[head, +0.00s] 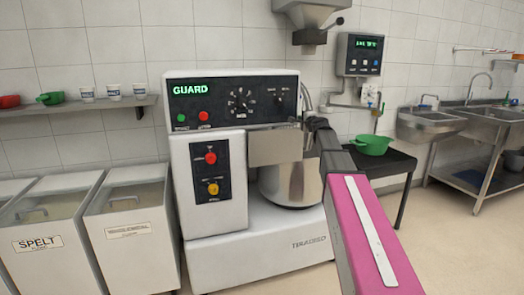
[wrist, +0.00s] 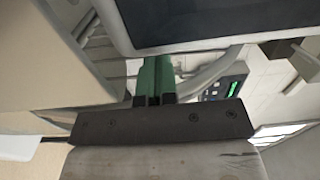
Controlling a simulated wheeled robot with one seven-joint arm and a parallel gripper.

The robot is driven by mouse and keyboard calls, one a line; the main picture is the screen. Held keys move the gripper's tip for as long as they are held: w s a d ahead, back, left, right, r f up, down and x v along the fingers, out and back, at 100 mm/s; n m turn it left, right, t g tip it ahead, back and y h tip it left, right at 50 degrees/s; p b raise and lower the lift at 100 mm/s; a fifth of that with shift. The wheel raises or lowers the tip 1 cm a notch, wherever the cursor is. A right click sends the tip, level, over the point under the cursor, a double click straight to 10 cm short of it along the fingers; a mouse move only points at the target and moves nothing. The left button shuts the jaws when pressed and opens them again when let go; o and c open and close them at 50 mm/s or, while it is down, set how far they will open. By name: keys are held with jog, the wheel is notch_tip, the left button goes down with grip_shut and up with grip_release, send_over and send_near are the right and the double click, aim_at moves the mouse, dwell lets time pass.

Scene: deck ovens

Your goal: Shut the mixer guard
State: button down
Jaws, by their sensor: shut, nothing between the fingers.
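The mixer (head: 215,250) is a white machine with a steel bowl (head: 283,185) at its right side. Its black panel shows the green word GUARD. A curved grey metal tube (head: 307,97), which looks like part of the guard, stands up at the right of the panel, above the bowl. In the wrist view thin bars and a curved tube (wrist: 215,66) show beyond my fingers. My gripper (head: 318,124) is by the panel's right end, near the tube. Its green fingers (wrist: 153,78) are shut and empty. I cannot tell whether they touch the guard; my arm hides part of the bowl.
A dark table with a green bowl (head: 373,145) stands right of the mixer. A hopper (head: 310,15) and a wall control box (head: 360,55) are above. Flour bins (head: 132,225) stand at left below a shelf (head: 75,106). Sinks (head: 430,125) are at far right.

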jog(key=w+d+f, duration=0.1)
jog(key=w+d, duration=0.1)
jog(key=d, duration=0.6)
jog(key=w+d+f, duration=0.1)
jog(key=w+d, duration=0.2)
jog(key=d, duration=0.5)
jog(key=shift+f, duration=0.25)
dwell(0.8)
jog(key=v, duration=1.1)
jog(key=shift+s, duration=0.4)
dwell(0.3)
dwell(1.0)
